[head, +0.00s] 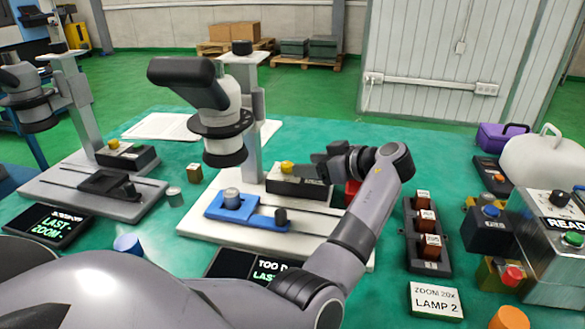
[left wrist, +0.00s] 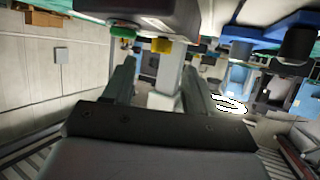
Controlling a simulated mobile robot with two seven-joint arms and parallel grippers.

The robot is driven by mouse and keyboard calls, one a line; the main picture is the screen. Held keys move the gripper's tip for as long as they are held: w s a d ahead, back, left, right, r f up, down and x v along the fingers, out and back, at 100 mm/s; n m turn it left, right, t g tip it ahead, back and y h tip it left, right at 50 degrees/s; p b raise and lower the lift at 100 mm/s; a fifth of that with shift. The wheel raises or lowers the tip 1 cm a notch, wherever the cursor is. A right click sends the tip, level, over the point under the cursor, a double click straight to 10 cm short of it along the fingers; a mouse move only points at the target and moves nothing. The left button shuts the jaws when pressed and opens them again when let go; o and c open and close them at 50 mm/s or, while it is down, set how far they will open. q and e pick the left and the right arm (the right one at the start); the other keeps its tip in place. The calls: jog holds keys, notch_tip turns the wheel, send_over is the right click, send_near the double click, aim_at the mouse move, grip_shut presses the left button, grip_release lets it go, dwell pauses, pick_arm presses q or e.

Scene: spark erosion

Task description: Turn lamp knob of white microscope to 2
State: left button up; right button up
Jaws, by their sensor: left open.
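The white microscope (head: 225,120) stands mid-table on a white base (head: 190,222). A black box (head: 300,187) on its base carries a yellow knob (head: 287,167); I cannot read the knob's setting. My left gripper (head: 318,164) is just right of the yellow knob, above the box's right part. My right gripper is not in view.
A grey microscope (head: 45,85) stands at the left. A card reading "ZOOM 20x LAMP 2" (head: 437,300) lies at front right, near a black rack (head: 428,240) of several brown blocks. A partly hidden display (head: 250,265) reads "TOO D". A blue holder (head: 232,212) sits on the white base.

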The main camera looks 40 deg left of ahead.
aim_at(288, 165)
pick_arm(q)
jog(key=x, duration=0.6)
jog(key=shift+s+a+p, duration=0.1)
jog(key=shift+a+p, duration=0.15)
jog(key=shift+p, duration=0.05)
jog(key=c, duration=1.1)
